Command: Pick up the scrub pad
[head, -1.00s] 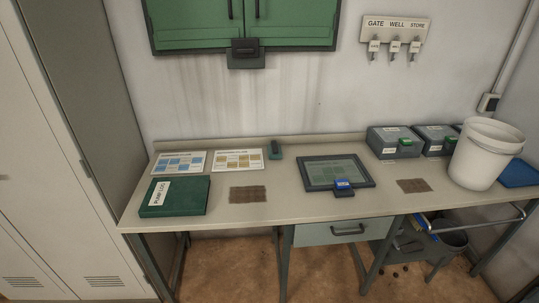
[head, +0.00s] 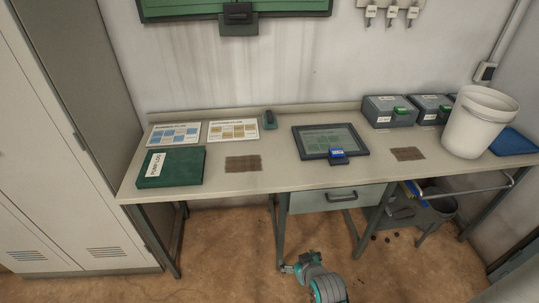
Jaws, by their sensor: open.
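I cannot tell for sure which thing is the scrub pad. Two flat brown rough-looking rectangles lie on the bench, a left one (head: 243,163) between the green book and the tablet, and a right one (head: 407,154) right of the tablet. A small dark block with a teal edge (head: 270,119) is at the back by the wall strip. Part of my arm, grey with teal caps, shows low in front of the drawer, below the bench top. My gripper's fingers cannot be made out, and nothing of mine touches the things on the bench.
The bench (head: 225,190) also bears a green book (head: 171,168), two printed cards, a tablet (head: 330,141) with a blue-labelled block at its edge, grey boxes (head: 391,111), a white bucket (head: 478,122) and a blue flat item (head: 513,142). A rail (head: 465,190) juts out at front right.

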